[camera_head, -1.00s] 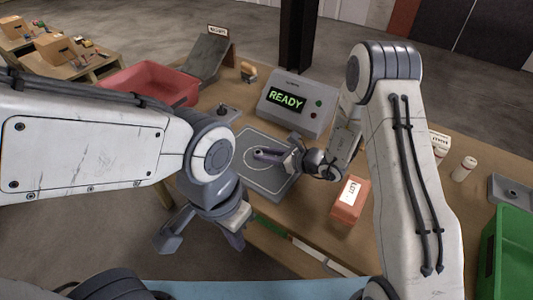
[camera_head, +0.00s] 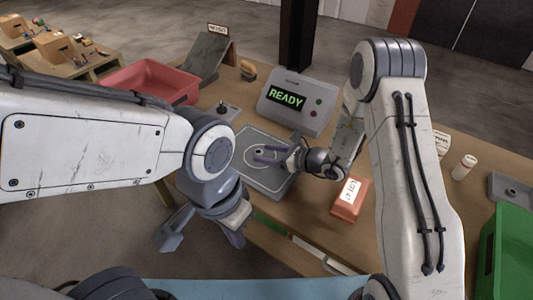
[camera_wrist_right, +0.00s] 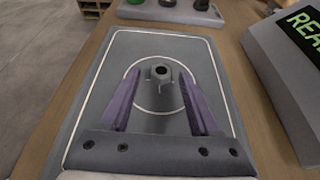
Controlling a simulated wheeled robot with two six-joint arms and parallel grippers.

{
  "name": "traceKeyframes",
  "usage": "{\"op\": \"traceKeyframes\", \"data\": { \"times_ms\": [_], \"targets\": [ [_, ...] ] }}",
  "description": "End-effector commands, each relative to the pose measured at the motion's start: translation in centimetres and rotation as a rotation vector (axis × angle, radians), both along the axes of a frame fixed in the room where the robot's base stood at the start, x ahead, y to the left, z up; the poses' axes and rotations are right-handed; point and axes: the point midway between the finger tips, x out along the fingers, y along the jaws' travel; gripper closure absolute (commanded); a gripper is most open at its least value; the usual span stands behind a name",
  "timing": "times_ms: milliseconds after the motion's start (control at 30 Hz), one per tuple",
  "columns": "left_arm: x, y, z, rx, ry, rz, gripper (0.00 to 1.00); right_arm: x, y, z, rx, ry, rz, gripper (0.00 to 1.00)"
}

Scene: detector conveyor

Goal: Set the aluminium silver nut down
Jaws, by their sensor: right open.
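The silver nut (camera_wrist_right: 160,72) rests on the grey detector plate (camera_wrist_right: 85,120), inside the white circle, near its middle in the right wrist view. It also shows small in the head view (camera_head: 258,152). My right gripper (camera_wrist_right: 161,88) is open, with one purple finger on each side of the nut and a visible gap to both. In the head view my right gripper (camera_head: 266,155) is low over the plate. My left gripper (camera_head: 204,236) is open and empty, in front of the table's near edge, away from the plate.
A console (camera_head: 298,103) reading READY stands behind the plate. A red bin (camera_head: 150,84) and a dark chute (camera_head: 205,60) are at the back left. An orange box (camera_head: 349,198) is right of the plate, and a green bin (camera_head: 508,250) at the far right.

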Motion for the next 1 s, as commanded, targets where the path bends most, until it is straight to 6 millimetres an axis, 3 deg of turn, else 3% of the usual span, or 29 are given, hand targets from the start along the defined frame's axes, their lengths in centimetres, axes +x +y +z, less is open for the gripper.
{"op": "traceKeyframes", "data": {
  "times_ms": [300, 500, 1000],
  "targets": [
    [0.0, 0.0, -1.7, 0.001, 0.001, 0.0, 1.0, -3.7, -5.3, 2.4, 0.0, -0.003, -0.008, 0.38],
    [0.0, 0.0, -2.0, 0.001, 0.001, 0.0, 1.0, -5.4, -7.7, 3.7, 0.001, -0.001, -0.006, 0.38],
    [0.0, 0.0, -2.1, 0.001, 0.001, 0.0, 1.0, -6.1, -8.5, 4.2, 0.0, 0.0, -0.002, 0.38]
  ]
}}
